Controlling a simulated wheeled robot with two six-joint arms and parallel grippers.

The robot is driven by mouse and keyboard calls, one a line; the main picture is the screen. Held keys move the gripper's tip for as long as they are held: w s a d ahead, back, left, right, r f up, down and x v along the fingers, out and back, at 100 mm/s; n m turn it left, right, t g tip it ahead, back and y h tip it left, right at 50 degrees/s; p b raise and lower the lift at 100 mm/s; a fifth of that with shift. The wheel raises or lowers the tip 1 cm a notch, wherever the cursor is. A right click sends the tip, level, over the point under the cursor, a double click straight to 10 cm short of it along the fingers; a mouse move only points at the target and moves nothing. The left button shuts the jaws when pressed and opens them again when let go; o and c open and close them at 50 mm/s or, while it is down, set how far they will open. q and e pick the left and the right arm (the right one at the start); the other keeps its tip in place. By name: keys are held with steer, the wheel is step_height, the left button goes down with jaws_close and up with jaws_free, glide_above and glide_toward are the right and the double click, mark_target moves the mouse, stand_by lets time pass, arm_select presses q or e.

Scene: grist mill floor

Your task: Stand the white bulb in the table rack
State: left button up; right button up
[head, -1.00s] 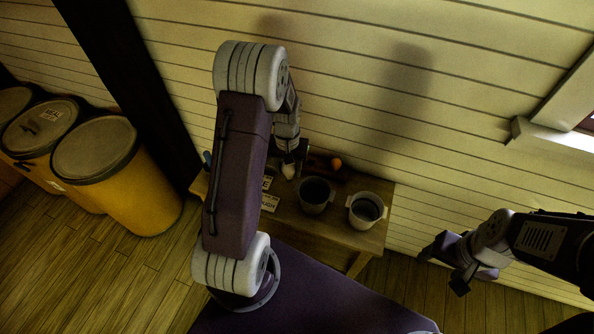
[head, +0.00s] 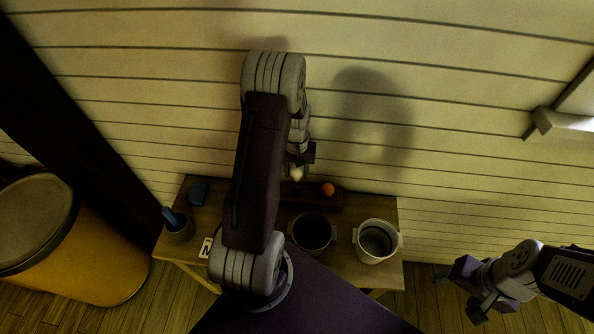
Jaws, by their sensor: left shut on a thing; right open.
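The white bulb (head: 296,175) is small and pale and shows just below the fingers of my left gripper (head: 298,164), which is shut on it. Part of the bulb and of the gripper is hidden by my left arm. The table rack (head: 325,201) is a low, dark reddish-brown block at the back of the table, by the wall. An orange round thing (head: 327,189) sits at the rack. The bulb appears above the rack's left part, left of the orange thing; I cannot tell the height between them. My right gripper (head: 462,288) is open and empty, off to the right of the table.
A dark pot (head: 311,234) and a white two-handled pot (head: 377,241) stand on the wooden table (head: 340,272). A lettered card (head: 206,248), a cup with a blue thing (head: 175,224) and a dark blue object (head: 198,193) are at left. A yellow barrel (head: 100,268) stands beyond.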

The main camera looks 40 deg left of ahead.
mark_target(296, 181)
arm_select(q)
steer(key=f+b, duration=0.2)
steer(key=f, duration=0.1)
steer(key=shift+w+a, duration=0.1)
steer(key=shift+a, duration=0.1)
step_height(296, 181, down, 2)
steer(key=shift+d+f+b, duration=0.1)
steer(key=shift+d+b, duration=0.05)
steer(key=shift+b, duration=0.85)
steer(key=shift+f, duration=0.3)
steer(key=shift+r, duration=0.1)
steer(key=shift+f+b, duration=0.7)
steer(key=shift+f, duration=0.9)
steer(key=o, duration=1.4)
